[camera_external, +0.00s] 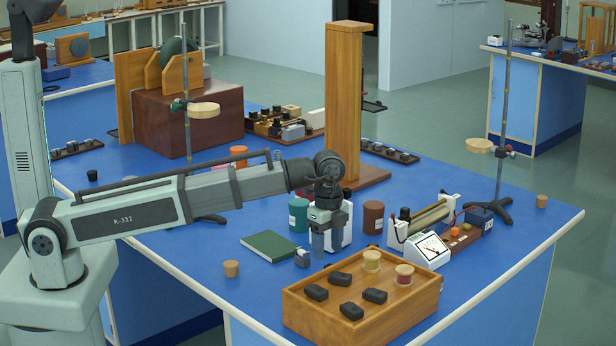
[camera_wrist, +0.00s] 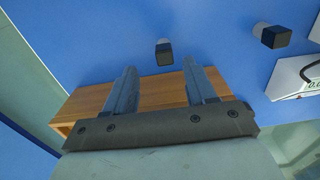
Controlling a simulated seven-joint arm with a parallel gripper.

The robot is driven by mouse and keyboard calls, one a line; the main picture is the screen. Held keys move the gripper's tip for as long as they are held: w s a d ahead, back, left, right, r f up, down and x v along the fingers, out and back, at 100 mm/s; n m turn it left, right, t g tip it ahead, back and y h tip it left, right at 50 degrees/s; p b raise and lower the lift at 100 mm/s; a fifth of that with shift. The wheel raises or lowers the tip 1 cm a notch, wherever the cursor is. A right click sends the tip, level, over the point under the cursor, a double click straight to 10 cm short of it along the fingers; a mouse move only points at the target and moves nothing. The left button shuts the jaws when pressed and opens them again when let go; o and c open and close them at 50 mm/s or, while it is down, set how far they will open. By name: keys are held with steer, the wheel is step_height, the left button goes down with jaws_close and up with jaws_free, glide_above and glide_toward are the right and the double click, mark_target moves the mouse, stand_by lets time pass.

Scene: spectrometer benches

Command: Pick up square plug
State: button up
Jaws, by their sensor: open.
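A small dark square-ended plug (camera_wrist: 164,53) with a pale grey body stands on the blue bench in the wrist view, just beyond my fingertips and roughly in line with the gap between them. A similar dark block with a pale body (camera_wrist: 272,37) stands farther right. In the external view a small dark-and-grey block (camera_external: 302,258) sits by the green book; I take it to be a plug. My gripper (camera_external: 328,246) hangs pointing down above the bench, just right of that block. In the wrist view its two fingers (camera_wrist: 158,78) are apart, with nothing between them.
A green book (camera_external: 270,246) lies left. A white meter (camera_external: 428,250) stands right. A wooden pillar (camera_external: 343,100) rises behind.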

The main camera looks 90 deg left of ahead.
steer(key=shift+w+f, duration=0.2)
steer(key=shift+f, duration=1.5)
steer(key=shift+w+f, duration=0.15)
steer(key=shift+f, duration=1.55)
jaws_close()
